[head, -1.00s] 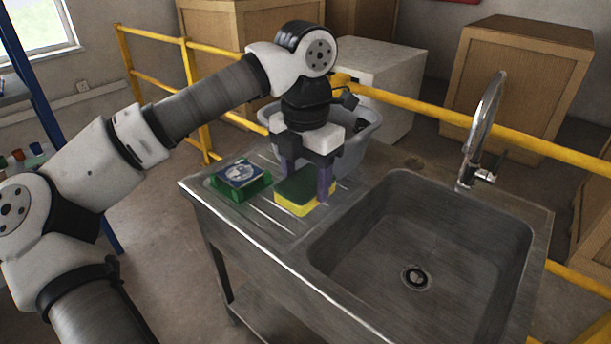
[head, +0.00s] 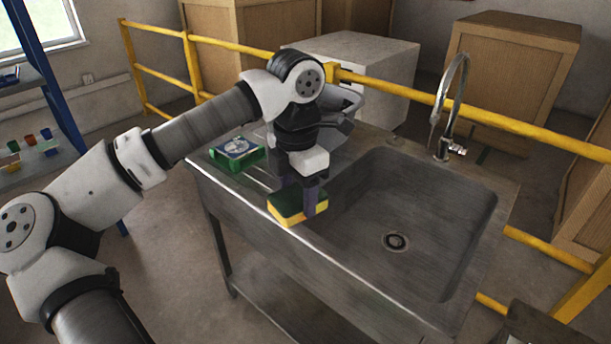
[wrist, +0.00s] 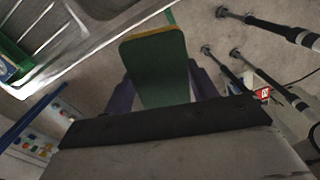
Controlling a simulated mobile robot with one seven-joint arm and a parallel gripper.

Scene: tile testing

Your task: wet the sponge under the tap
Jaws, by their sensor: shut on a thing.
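The sponge (head: 287,208), green on top with a yellow layer below, is held between the purple fingers of my gripper (head: 298,198). In the head view it appears over the front edge of the steel sink unit, left of the basin. The wrist view shows the sponge's green face (wrist: 155,68) between the fingers, with floor visible beyond it. The tap (head: 452,108), a tall curved chrome spout, stands behind the basin (head: 410,207), to the right of my gripper. I cannot see any water running.
A green box (head: 238,154) with a picture label sits on the drainboard. A grey tub (head: 350,105) is behind my gripper. A yellow rail (head: 400,95) runs behind the sink. The basin is empty, with a drain (head: 395,241).

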